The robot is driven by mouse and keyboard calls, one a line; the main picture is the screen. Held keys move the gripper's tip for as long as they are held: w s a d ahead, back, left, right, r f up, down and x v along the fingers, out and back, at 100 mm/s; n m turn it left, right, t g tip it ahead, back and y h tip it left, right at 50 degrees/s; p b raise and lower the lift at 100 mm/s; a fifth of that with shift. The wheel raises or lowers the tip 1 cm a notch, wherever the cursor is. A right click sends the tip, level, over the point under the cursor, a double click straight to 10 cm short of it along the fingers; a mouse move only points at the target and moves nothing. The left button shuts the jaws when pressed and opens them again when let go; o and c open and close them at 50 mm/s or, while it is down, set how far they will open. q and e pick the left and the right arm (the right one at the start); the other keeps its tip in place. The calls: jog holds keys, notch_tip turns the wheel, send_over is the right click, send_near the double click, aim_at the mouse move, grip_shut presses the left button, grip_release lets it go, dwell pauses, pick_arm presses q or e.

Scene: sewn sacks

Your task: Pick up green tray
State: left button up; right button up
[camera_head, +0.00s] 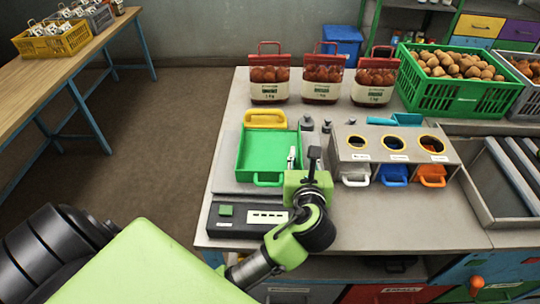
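The green tray (262,152) lies flat on a grey plate at the left of the workbench, behind a black console. The finger gap is not clear, and no hold on the tray shows. My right gripper is out of view.
The black console (228,225) lies in front of the tray. Right of it stands a grey box (345,153) with several round openings and coloured handles. Red-topped sacks (321,78) and a green crate (430,96) of potatoes stand behind. The front right bench is clear.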

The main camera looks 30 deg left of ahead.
aim_at(301, 150)
pick_arm(q)
jog(key=x, duration=0.4)
jog(key=shift+s+f, duration=0.1)
jog(key=shift+f, duration=0.15)
jog(key=shift+s, duration=0.1)
grip_shut()
